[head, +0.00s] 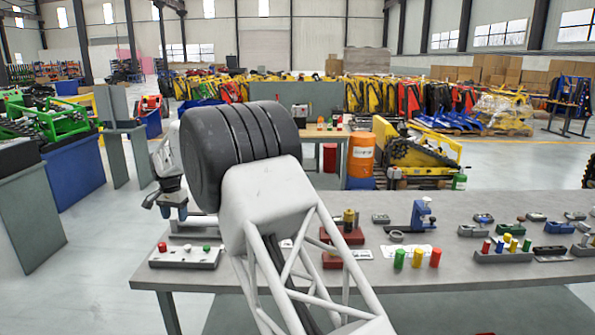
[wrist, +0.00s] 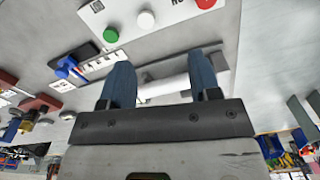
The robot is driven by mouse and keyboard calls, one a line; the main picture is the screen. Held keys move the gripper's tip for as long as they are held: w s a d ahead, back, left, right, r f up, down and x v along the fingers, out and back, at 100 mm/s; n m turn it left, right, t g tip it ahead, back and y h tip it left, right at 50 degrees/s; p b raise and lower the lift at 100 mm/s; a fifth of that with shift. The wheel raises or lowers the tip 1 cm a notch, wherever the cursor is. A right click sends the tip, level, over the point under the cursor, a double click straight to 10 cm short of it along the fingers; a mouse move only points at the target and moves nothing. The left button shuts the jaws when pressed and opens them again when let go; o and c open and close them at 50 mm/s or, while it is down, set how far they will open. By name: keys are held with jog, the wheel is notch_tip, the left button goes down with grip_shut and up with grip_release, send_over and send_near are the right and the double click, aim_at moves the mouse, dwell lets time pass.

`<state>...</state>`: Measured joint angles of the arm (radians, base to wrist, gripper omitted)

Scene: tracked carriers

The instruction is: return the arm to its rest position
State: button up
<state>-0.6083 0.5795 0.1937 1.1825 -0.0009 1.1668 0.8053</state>
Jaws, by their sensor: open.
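My gripper (head: 166,208) is at the left of the head view, above the left back part of the grey workbench (head: 480,285). Its two blue fingers are apart. In the wrist view my gripper (wrist: 162,68) is open, with nothing seen held between the fingers. A pale bar on a grey fixture (wrist: 175,84) shows beyond the fingers; I cannot tell the exact gap. The fixture (head: 195,228) is partly hidden by my arm in the head view. My arm's middle links cover the centre of that view.
A button box (head: 185,262) with red, white and green buttons lies at the bench's front left. Coloured cylinders (head: 417,257), a blue clamp device (head: 422,215) and small parts stand to the right. An orange drum (head: 361,158) and yellow machine (head: 425,155) stand behind the bench.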

jog(key=s+d+r, duration=0.4)
jog(key=d+r, duration=0.1)
jog(key=d, duration=0.5)
jog(key=s+d+r, duration=0.4)
jog(key=d+r, duration=0.1)
jog(key=d, duration=0.5)
jog(key=s+d+r, duration=0.4)
jog(key=d+r, duration=0.1)
jog(key=d, duration=0.5)
jog(key=s+d+r+n+t, duration=0.1)
jog(key=s+d+r+t, duration=0.15)
jog(key=s+d, duration=1.45)
jog(key=s+d+f, duration=0.2)
jog(key=s+d, duration=0.2)
jog(key=s, duration=0.5)
jog(key=s+d+f, duration=0.3)
jog(key=s+d, duration=0.2)
jog(key=s, duration=0.4)
jog(key=s+d+f+n, duration=0.1)
jog(key=s+d+f, duration=0.2)
jog(key=s, duration=0.7)
jog(key=shift+d+f, duration=0.2)
jog(key=shift+d, duration=0.7)
jog(key=shift+s, duration=0.1)
